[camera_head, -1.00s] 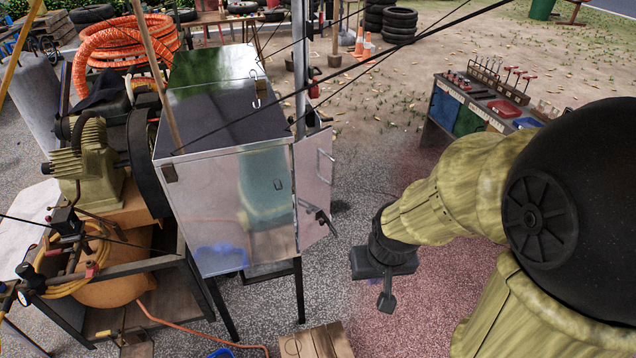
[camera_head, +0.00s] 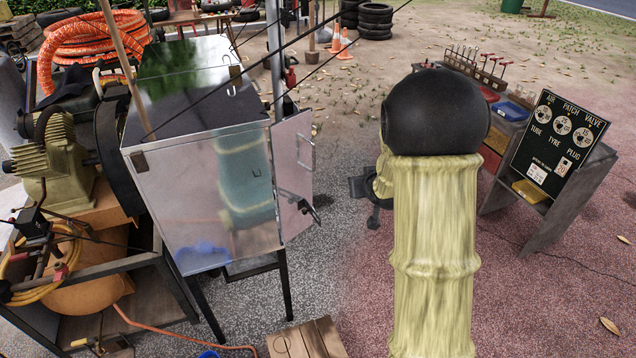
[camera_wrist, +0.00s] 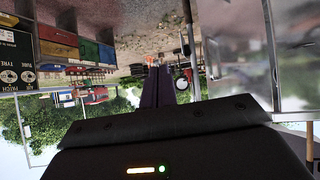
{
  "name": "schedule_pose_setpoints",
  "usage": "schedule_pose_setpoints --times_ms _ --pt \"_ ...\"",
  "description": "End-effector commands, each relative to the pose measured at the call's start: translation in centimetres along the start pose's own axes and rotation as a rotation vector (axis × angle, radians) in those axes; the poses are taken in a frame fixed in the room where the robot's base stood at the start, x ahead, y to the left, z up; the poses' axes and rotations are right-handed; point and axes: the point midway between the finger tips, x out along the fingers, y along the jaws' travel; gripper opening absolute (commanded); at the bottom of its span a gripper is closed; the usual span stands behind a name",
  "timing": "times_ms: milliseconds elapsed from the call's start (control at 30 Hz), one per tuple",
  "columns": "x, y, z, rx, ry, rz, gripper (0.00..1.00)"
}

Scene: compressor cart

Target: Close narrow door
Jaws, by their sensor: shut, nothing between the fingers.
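The narrow door (camera_head: 294,178) is a pale metal panel on the right side of the shiny metal cabinet (camera_head: 200,190). It stands open, swung out from the cabinet. It has a looped handle near its top and a dark latch (camera_head: 302,204) lower down. My gripper (camera_head: 373,219) is to the right of the door, apart from it, and partly hidden behind my arm. In the wrist view, which is upside down, my dark fingers (camera_wrist: 165,85) are together with nothing between them. Pale metal panels (camera_wrist: 238,55) stand at the right there.
A compressor (camera_head: 50,165) stands left of the cabinet. A cardboard box (camera_head: 305,340) lies on the ground in front. A tool bench (camera_head: 500,120) and a black sign board (camera_head: 558,140) stand right of my arm. Thin dark cables cross above the cabinet. Ground between door and bench is open.

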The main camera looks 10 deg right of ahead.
Motion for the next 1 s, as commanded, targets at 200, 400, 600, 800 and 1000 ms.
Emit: schedule_pose_setpoints --times_ms 200,400,600,800,1000 --pt "8.7 1.2 -0.6 -0.061 0.282 -0.117 0.0" --pt "13.7 0.2 1.2 -0.117 0.488 -0.332 0.0" --pt "15.7 -1.3 4.3 -0.142 0.597 -0.56 0.0" --pt "15.6 -1.8 5.0 -0.144 0.622 -0.632 0.0" --pt "15.5 -1.8 5.0 -0.143 0.622 -0.629 0.0"
